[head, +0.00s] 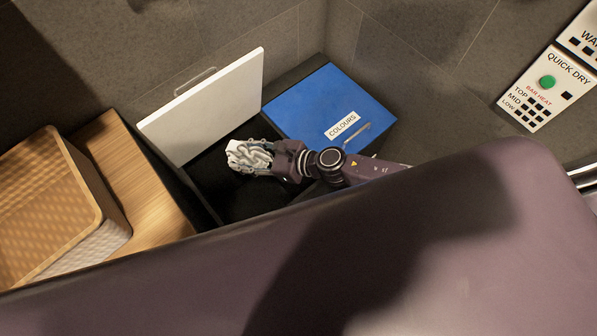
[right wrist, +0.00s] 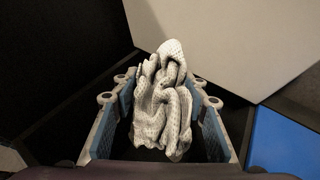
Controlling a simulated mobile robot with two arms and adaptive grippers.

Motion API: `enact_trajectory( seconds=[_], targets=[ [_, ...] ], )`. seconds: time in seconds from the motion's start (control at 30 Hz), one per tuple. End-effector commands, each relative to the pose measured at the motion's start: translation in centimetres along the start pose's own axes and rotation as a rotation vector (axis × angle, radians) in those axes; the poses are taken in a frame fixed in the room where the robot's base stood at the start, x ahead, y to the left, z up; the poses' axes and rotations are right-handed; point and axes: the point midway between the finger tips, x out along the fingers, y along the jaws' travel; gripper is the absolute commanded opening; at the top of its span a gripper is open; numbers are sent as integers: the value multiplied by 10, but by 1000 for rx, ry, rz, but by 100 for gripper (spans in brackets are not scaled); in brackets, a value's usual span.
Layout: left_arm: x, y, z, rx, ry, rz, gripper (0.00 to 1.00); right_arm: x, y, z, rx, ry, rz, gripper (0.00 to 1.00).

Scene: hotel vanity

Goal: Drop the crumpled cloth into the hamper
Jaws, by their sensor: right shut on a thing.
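The crumpled cloth (head: 246,156) is pale, bunched and folded; in the right wrist view the cloth (right wrist: 165,105) sits between the fingers. My right gripper (head: 262,158) is shut on it and holds it over the dark open compartment of the hamper (head: 215,178). In the right wrist view the fingers of the gripper (right wrist: 160,120) stand on both sides of the cloth. The white lid (head: 205,105) of that compartment is raised. The blue lid (head: 325,100), labelled COLOURS, is closed over the compartment beside it. My left gripper is not in view.
A woven box (head: 65,200) stands on a wooden surface (head: 140,190) left of the hamper. A wall panel (head: 545,90) labelled QUICK DRY is at the right. Tiled walls (head: 260,30) close in behind the hamper. My own body covers the front of the head view.

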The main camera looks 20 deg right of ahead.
Motion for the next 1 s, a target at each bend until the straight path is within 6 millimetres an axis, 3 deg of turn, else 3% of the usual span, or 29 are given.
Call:
enact_trajectory(
  seconds=[0.03,0.13,0.5,0.53,0.7,1.0],
  targets=[
    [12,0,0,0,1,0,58,5,1,-12,1,0,0,20],
    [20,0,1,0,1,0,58,8,1,-19,1,-1,0,20],
    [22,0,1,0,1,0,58,9,1,-21,1,-1,0,20],
    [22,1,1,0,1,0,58,9,1,-21,1,-1,0,44],
    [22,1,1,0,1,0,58,9,1,-21,0,-1,0,61],
    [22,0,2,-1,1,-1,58,7,1,-22,0,0,0,61]
  ],
)
